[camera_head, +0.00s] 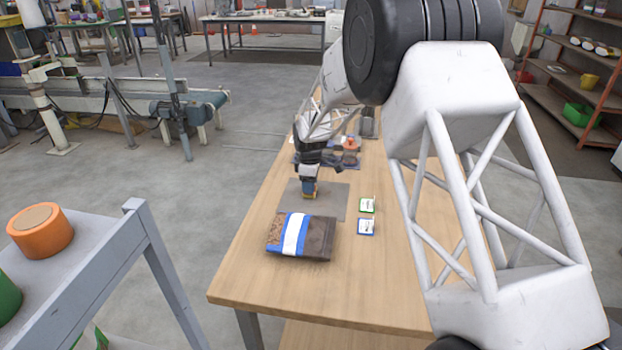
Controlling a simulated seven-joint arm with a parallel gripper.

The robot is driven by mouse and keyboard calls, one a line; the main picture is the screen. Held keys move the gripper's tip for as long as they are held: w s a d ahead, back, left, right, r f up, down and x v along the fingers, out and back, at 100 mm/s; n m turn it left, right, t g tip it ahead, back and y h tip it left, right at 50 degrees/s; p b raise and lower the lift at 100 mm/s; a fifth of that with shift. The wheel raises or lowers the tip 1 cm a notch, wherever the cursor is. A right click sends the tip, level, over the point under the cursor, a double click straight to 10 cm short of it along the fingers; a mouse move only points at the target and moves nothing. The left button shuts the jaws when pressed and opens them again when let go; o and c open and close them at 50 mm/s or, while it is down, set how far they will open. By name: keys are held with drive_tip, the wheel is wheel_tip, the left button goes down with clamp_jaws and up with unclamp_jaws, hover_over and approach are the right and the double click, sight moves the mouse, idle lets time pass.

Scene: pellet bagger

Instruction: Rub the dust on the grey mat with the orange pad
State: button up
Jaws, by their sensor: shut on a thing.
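The grey mat (335,205) lies flat on the wooden table, behind a brown, blue and white bag. My gripper (309,182) points down over the left part of the mat. It is shut on a small block with a blue upper part and an orange-yellow lower edge, which looks like the orange pad (309,195). The pad is upright at the mat; I cannot tell whether it touches the surface. Dust on the mat is too faint to make out. My gripper and the pad hide part of the mat.
The bag (318,238) lies just in front of the mat. A dark tray (345,161) with small items is behind the mat. The table's front (300,295) is clear.

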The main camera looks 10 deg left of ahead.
drive_tip(key=shift+s, duration=3.85)
drive_tip(key=shift+w+d, duration=0.1)
drive_tip(key=shift+d, duration=0.75)
drive_tip(key=shift+w+d+f, duration=0.1)
drive_tip(key=shift+w+d, duration=0.05)
drive_tip(key=shift+w, duration=1.2)
drive_tip(key=shift+w+r, duration=0.2)
drive_tip(key=shift+w, duration=1.35)
drive_tip(key=shift+w+f, duration=0.15)
drive_tip(key=shift+w, duration=2.5)
drive_tip(key=shift+w+d, duration=0.15)
drive_tip(key=shift+w, duration=0.05)
drive_tip(key=shift+d, duration=0.8)
drive_tip(key=shift+s, duration=5.7)
drive_tip(key=shift+r, duration=4.15)
